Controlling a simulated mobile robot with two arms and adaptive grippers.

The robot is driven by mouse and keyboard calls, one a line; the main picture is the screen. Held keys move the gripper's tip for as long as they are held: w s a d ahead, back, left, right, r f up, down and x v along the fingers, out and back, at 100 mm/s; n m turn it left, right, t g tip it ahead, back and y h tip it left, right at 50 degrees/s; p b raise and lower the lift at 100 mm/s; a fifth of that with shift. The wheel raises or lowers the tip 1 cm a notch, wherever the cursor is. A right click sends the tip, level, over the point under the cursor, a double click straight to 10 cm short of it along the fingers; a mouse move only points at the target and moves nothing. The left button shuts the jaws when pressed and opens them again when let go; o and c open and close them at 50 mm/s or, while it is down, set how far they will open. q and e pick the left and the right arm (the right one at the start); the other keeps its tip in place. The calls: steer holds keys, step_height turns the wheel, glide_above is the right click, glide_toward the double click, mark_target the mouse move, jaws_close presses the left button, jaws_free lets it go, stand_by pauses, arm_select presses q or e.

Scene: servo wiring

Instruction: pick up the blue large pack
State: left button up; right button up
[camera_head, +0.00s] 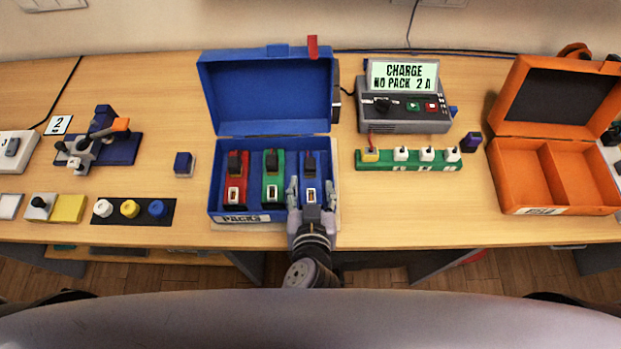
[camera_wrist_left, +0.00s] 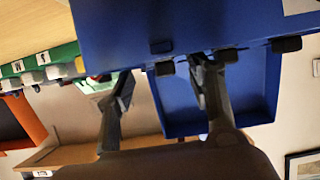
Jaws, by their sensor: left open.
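The blue pack (camera_head: 308,182) stands upright in the rightmost compartment of the open blue box (camera_head: 271,148), with a dark connector on top and a white label on its front. My left gripper (camera_head: 311,198) is open over the front right of the box, one finger on each side of the blue pack in the picture. Whether the fingers touch it I cannot tell. In the left wrist view the two open fingers (camera_wrist_left: 160,85) show in front of blue surfaces, and the pack cannot be made out clearly. My right gripper is not in view.
A red pack (camera_head: 236,188) and a green pack (camera_head: 272,187) stand left of the blue one. The raised box lid (camera_head: 268,92) is behind. A charger (camera_head: 404,107) and green strip (camera_head: 410,165) stand to the right, with an open orange case (camera_head: 550,172) beyond.

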mark_target(311, 175)
arm_select(q)
steer(key=x, duration=0.5)
steer(key=shift+a+b, duration=0.1)
steer(key=shift+b, duration=0.3)
steer(key=shift+s, duration=0.1)
steer(key=shift+c, duration=0.5)
jaws_close()
steer(key=shift+r, duration=0.1)
